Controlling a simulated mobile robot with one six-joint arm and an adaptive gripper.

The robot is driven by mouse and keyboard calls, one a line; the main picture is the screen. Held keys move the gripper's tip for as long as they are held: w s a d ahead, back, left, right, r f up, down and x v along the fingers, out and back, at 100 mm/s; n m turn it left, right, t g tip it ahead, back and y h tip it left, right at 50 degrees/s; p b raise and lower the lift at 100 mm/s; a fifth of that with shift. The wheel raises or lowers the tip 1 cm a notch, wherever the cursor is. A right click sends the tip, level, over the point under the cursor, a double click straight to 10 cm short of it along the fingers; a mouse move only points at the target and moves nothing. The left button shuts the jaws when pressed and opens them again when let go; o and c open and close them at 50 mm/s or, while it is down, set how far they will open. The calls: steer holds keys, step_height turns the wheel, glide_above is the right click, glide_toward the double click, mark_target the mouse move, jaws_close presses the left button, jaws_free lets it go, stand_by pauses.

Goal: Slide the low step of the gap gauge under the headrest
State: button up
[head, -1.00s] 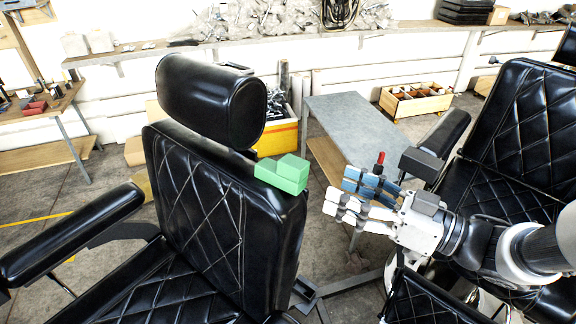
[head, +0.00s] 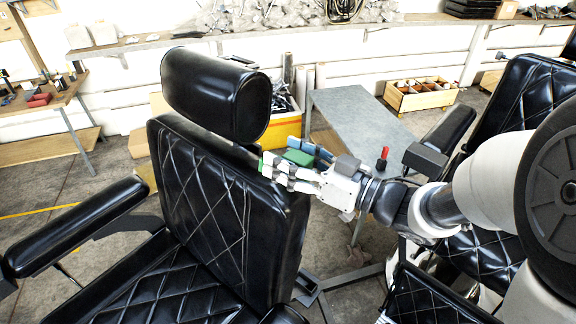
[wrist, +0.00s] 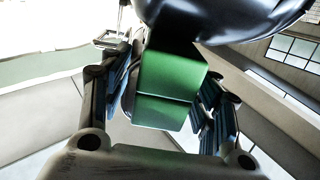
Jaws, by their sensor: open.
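The green stepped gap gauge (head: 298,157) sits on top of the backrest (head: 200,200), right of the headrest (head: 215,95). In the head view my gripper (head: 278,163) reaches in from the right with its fingers around the gauge, hiding much of it. In the wrist view the gauge (wrist: 168,90) lies between my open fingers (wrist: 165,105), with space visible on the right side. The black headrest (wrist: 225,20) overhangs the far end of the gauge there. I cannot tell whether the low step is beneath it.
A grey metal table (head: 355,125) stands behind my arm. A second black chair (head: 520,120) is at the right. The near chair's armrest (head: 80,225) extends to the left. A yellow bin (head: 278,132) is behind the backrest.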

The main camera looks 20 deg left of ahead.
steer(key=shift+d, duration=0.1)
steer(key=shift+c, duration=0.6)
steer(key=c, duration=1.1)
steer(key=shift+r, duration=0.1)
steer(key=shift+c, duration=0.2)
